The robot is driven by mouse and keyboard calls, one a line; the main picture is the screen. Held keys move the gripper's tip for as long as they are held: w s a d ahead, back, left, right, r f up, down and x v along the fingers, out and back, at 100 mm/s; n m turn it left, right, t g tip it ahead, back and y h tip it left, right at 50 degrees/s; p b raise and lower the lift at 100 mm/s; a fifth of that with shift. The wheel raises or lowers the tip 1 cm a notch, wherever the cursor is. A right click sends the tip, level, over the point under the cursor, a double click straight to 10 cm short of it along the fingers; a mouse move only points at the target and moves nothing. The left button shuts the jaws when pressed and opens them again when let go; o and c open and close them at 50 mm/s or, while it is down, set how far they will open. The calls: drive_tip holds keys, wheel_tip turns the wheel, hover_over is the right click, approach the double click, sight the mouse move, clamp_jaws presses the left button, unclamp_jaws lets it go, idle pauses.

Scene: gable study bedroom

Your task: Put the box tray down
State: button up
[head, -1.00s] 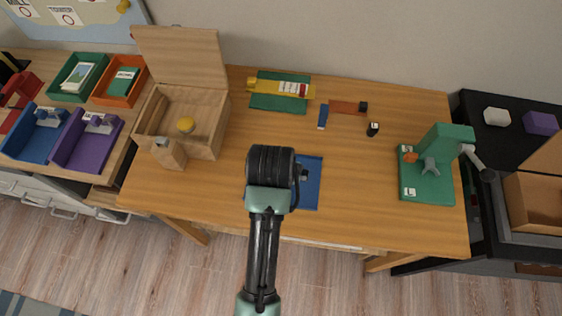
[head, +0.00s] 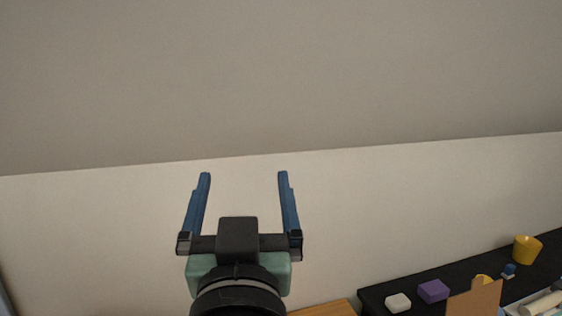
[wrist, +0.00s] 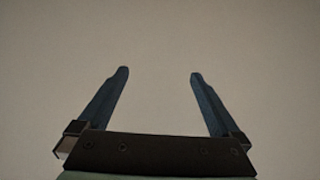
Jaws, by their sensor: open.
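My gripper (head: 244,176) is raised in front of the wall in the head view, its two blue fingers spread apart with nothing between them. In the wrist view my gripper (wrist: 158,72) is also open and empty, with only plain wall beyond it. I cannot make out a box tray that I can be sure of in either current view.
A small part of the wooden table (head: 322,310) shows at the bottom edge. At the lower right, a black surface (head: 372,299) carries a white block (head: 397,302), a purple block (head: 433,290) and a yellow cup (head: 527,249). A brown panel (head: 475,299) stands nearby.

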drive_tip(key=s+d+r+t+h, duration=0.1)
drive_tip(key=s+d+r+t, duration=0.1)
drive_tip(key=s+r, duration=0.3)
drive_tip(key=s+d+r+t, duration=0.2)
drive_tip(key=s+r+t, duration=0.2)
drive_tip(key=r, duration=0.6)
drive_tip(key=shift+s+d+m+h, duration=0.15)
drive_tip(key=shift+s+m+h, duration=0.25)
drive_tip(key=shift+s, duration=0.6)
drive_tip(key=shift+r, duration=0.1)
